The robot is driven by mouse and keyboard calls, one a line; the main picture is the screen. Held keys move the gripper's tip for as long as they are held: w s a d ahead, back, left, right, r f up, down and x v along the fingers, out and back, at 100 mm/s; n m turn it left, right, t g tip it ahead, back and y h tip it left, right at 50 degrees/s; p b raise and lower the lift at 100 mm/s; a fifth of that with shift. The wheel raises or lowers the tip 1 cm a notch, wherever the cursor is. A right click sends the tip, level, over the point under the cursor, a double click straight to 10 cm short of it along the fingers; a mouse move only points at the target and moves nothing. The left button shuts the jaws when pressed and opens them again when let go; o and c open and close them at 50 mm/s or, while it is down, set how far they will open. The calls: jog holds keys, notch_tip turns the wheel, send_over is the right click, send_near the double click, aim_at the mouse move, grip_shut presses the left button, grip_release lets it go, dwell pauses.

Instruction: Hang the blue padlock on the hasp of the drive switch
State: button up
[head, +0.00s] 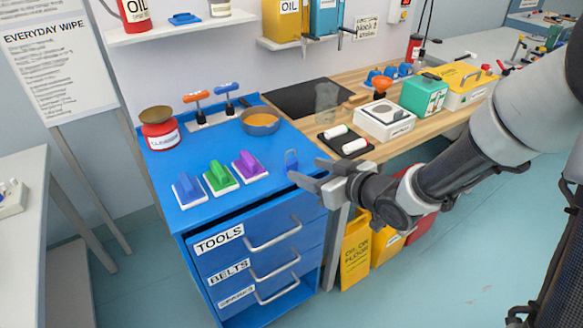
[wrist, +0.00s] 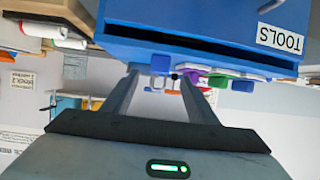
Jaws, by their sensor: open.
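The blue padlock (head: 291,160) stands near the right front edge of the blue cabinet top. My gripper (head: 306,170) is open and empty at that edge, with its fingers pointing toward the padlock. In the wrist view, which is upside down, a small blue shape that looks like the padlock (wrist: 160,64) shows between the spread fingers of my gripper (wrist: 160,76), beyond their tips. I cannot make out the drive switch or its hasp for certain. A small white box with red parts (head: 400,9) is on the wall at the top right, cut off by the frame.
Blue, green and purple-handled blocks (head: 219,178) stand left of the padlock. An orange-filled bowl (head: 260,121) and a red cleaner can (head: 160,130) are behind. The wooden bench (head: 355,92) on the right holds a white box (head: 384,119). Drawer handles (head: 272,237) protrude in front.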

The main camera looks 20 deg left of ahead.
aim_at(293, 165)
jog(key=x, duration=0.3)
jog(key=b+x, duration=0.2)
jog(key=x, duration=0.3)
jog(key=shift+w+f, duration=0.1)
jog(key=shift+f, duration=0.05)
jog(key=c, duration=1.2)
jog(key=shift+o, duration=0.2)
notch_tip(293, 165, up, 10)
jog(key=p, duration=0.3)
jog(key=shift+p, duration=0.4)
